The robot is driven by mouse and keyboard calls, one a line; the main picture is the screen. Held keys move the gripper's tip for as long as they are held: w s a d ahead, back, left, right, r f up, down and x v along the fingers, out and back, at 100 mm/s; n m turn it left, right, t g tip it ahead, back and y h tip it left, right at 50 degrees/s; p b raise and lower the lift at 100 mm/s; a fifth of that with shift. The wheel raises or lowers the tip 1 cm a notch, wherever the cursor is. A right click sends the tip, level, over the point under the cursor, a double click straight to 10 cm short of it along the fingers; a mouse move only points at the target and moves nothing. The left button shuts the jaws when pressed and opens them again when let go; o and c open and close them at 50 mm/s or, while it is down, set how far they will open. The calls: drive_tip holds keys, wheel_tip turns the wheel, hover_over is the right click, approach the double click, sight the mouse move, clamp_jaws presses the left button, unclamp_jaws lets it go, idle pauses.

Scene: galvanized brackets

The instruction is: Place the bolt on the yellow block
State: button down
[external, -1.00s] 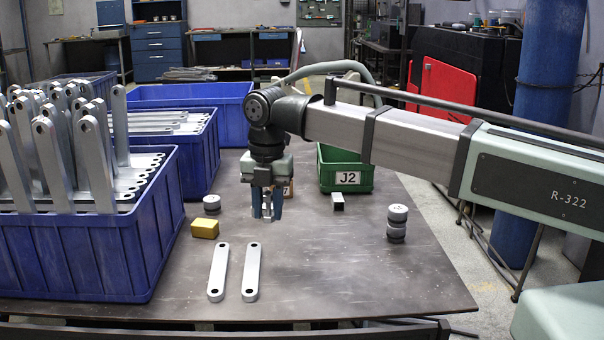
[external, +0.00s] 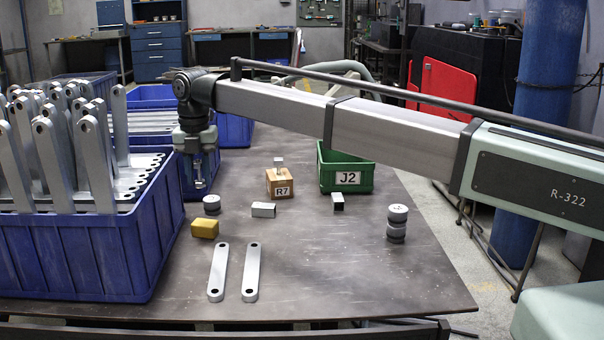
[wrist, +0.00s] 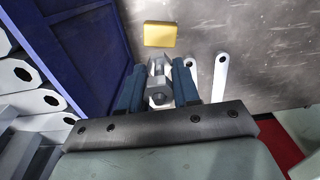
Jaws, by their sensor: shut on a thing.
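The yellow block (external: 204,229) lies on the dark table in front of the blue crates; it also shows at the top of the wrist view (wrist: 160,34). My gripper (external: 199,184) is above the table, beside the front blue crate, up and behind the block in the external view. In the wrist view my gripper (wrist: 158,88) is shut on the grey metal bolt (wrist: 158,92), between its two blue fingers. The bolt is apart from the block. In the external view the bolt is too small to make out clearly.
The front blue crate (external: 75,250), full of metal bars, stands close left of my gripper. A wooden block marked R7 (external: 280,184) and a green bin (external: 345,176) stand further right.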

sight(204, 223)
wheel_tip(204, 223, down, 9)
drive_tip(key=shift+f, duration=0.15)
idle(0.4)
drive_tip(key=shift+f, duration=0.1)
drive_tip(key=c, duration=0.8)
unclamp_jaws()
wheel_tip(204, 223, up, 12)
drive_tip(key=shift+r, duration=0.15)
idle(0.3)
